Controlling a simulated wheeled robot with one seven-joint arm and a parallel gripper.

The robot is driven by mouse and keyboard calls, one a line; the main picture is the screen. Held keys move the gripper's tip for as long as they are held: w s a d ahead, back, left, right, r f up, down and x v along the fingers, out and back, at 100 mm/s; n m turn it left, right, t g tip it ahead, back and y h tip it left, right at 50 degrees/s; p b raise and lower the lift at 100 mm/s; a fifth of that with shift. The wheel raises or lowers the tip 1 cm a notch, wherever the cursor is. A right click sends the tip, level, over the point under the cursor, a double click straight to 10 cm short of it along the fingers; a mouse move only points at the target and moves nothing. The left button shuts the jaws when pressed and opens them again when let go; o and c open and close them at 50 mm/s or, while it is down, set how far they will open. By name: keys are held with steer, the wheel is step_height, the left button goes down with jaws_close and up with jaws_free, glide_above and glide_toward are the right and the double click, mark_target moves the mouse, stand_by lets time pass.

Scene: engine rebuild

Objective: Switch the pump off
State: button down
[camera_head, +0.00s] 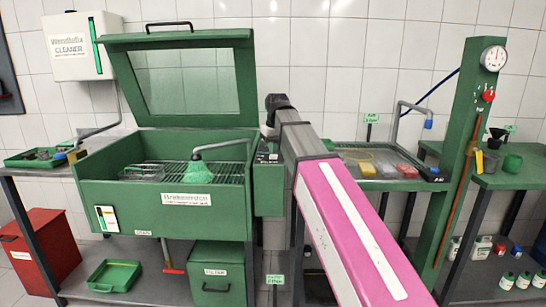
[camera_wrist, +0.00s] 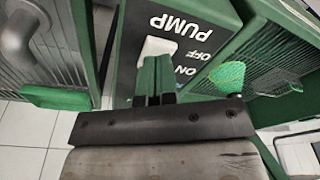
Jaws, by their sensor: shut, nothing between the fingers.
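The pump switch box (camera_wrist: 190,22) fills the upper middle of the wrist view, black with white lettering PUMP, OFF and ON. A white rocker switch (camera_wrist: 157,48) sits on it beside the words. My gripper (camera_wrist: 153,62) is shut and empty, its fingertips right at the lower edge of the white rocker. I cannot tell whether they touch it. OFF is printed farther from my gripper body, ON nearer. In the head view my gripper (camera_head: 276,102) is at the right side of the green parts washer (camera_head: 165,228), above the dark switch panel (camera_head: 268,157), partly hidden by my arm.
The washer's lid (camera_head: 190,37) stands open. A grey nozzle (camera_head: 222,145) with a bright green cone below it is over the washer's grating. A tray table (camera_head: 385,160) and a green post (camera_head: 460,140) with a gauge stand to the right.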

mark_target(273, 157)
steer(key=shift+f, duration=0.75)
stand_by(0.4)
steer(key=shift+r, duration=3.55)
